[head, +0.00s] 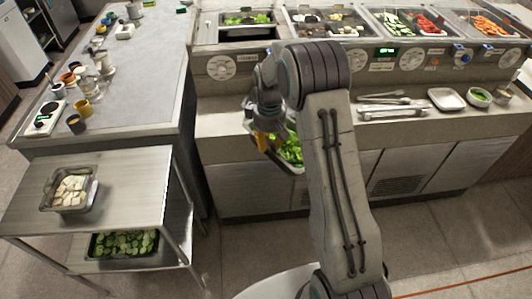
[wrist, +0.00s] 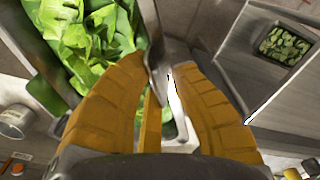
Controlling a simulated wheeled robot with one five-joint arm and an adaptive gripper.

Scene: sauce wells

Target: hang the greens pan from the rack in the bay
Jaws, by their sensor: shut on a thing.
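The greens pan (head: 290,167) is a metal pan of bright leafy greens, held in front of the counter's front edge. My gripper (head: 264,139) is shut on its wall, with the arm hiding part of the pan. In the wrist view my gripper's orange fingers (wrist: 163,72) stand on either side of the pan's thin metal wall (wrist: 154,45), with the leaves at upper left. An open dark gap, which looks like the bay (head: 232,32), shows in the counter's back-left wells, in front of another pan of greens (head: 248,18). I cannot make out the rack.
Filled pans (head: 400,22) line the wells to the right. Tongs (head: 392,110), a white tray (head: 446,99) and a small bowl (head: 479,96) lie on the counter ledge. A steel cart (head: 120,190) carrying pans of white cubes and sliced cucumber stands at left, before a grey table (head: 140,60).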

